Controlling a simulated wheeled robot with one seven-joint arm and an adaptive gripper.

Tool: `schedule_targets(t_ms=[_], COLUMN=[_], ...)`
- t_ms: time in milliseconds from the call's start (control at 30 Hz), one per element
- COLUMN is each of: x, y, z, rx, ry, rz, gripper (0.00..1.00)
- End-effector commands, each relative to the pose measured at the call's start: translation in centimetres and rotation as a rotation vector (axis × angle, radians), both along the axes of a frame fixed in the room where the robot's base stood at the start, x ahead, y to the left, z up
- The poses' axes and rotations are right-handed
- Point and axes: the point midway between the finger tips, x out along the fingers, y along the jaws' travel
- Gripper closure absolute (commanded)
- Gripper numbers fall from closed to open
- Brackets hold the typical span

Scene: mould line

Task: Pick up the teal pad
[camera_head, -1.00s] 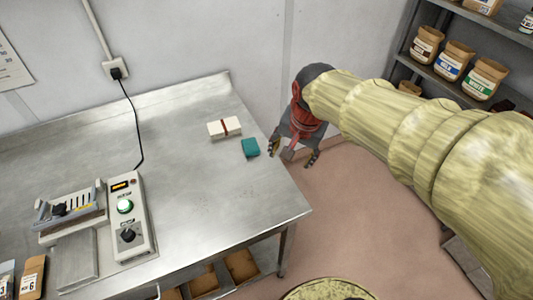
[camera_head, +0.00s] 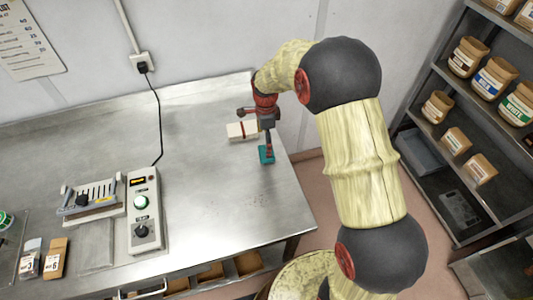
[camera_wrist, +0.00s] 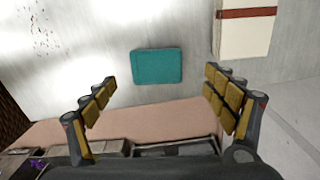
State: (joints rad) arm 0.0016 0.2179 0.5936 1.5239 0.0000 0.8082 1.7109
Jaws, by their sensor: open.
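The teal pad (camera_head: 266,157) lies flat on the metal table (camera_head: 210,200) near its right edge. It also shows in the wrist view as a teal rectangle (camera_wrist: 157,66). My gripper (camera_head: 267,150) is above the pad and hides part of it in the head view. In the wrist view my gripper (camera_wrist: 162,100) is open, with nothing between its fingers. The pad lies beyond the fingertips, roughly centred between them. The height of the fingers above it is hard to tell.
A white block with a dark red band (camera_head: 241,131) lies close beside the pad. A control box (camera_head: 144,210) and a slotted metal device (camera_head: 92,197) stand at the table's left. A shelf with jars (camera_head: 490,80) stands at the right. The table's front middle is clear.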

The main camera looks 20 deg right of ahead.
Motion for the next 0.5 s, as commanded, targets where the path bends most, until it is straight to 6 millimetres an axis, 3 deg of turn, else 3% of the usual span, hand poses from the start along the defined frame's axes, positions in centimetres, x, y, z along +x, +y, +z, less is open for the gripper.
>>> schedule_targets(t_ms=[400,500], x=[-0.6,-0.5], y=[-0.1,-0.1], z=[-4.8,-5.1], rx=[0.000,0.000], ry=[0.000,-0.002], rz=[0.001,0.002], gripper=[0.14,0.14])
